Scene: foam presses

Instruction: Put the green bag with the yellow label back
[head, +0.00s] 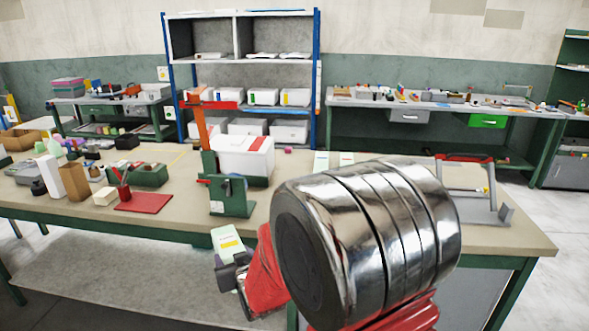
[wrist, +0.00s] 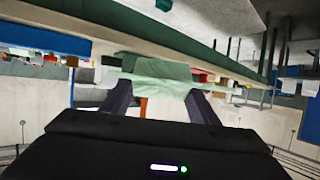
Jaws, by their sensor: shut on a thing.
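A pale green bag with a yellow label (head: 229,242) is in my gripper (head: 232,262), in front of the table's near edge, just below the green press in the head view. In the wrist view the bag (wrist: 160,72) lies across the two dark fingertips (wrist: 158,98), which are shut on it. Its label cannot be made out there. My arm hides part of the table to the right of the bag.
A green press (head: 232,195) with a red lever stands near the table's front edge. Behind it is a white box (head: 250,158). A blue-framed shelf (head: 318,60) holds white bins.

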